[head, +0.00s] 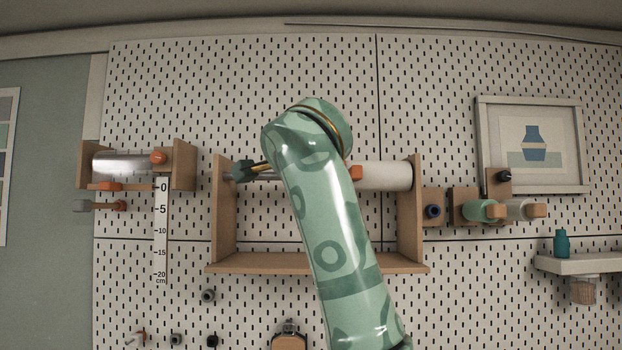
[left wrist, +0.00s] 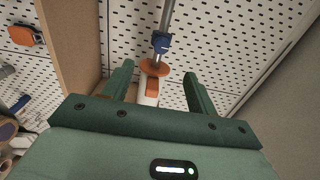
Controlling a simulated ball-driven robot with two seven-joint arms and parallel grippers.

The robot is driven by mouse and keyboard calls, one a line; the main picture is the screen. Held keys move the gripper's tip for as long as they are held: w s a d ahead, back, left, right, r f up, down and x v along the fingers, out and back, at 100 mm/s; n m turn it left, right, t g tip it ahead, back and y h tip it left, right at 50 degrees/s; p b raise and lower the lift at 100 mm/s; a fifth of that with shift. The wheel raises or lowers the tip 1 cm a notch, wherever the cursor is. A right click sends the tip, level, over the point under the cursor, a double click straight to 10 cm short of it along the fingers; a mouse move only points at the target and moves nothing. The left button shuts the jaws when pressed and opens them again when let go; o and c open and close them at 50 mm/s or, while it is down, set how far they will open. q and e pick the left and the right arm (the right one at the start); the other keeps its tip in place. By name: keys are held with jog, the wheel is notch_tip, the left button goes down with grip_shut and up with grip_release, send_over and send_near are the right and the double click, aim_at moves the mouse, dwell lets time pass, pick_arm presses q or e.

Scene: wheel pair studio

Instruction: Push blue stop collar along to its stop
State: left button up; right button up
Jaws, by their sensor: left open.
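The blue stop collar (left wrist: 160,43) sits on a grey metal rod (left wrist: 165,18) in the left wrist view. Just below it there is an orange disc (left wrist: 154,67), with a very small gap or contact that I cannot tell apart. An orange tab (left wrist: 152,87) and a white cylinder follow below the disc. My left gripper (left wrist: 157,72) is open, its dark green fingers on either side of the disc and cylinder; the collar lies a little beyond the fingertips. In the head view a green arm hides the middle of the rod, and I cannot make out the collar. My right gripper does not show.
A wooden frame (head: 316,264) surrounds the rod, with side panels left and right; one panel (left wrist: 75,40) stands close left of my fingers. A smaller wooden holder (head: 184,165) and a scale (head: 160,230) are at the left. Pegs and a shelf (head: 585,264) are at the right.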

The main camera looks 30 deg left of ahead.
pick_arm(q)
jog(key=p+x, duration=0.4)
jog(key=x, duration=0.8)
jog(key=shift+w+a+r+p, duration=0.15)
jog(key=shift+w+p, duration=0.15)
jog(key=shift+p, duration=0.05)
jog(key=shift+w+a, duration=0.15)
jog(key=shift+w, duration=0.15)
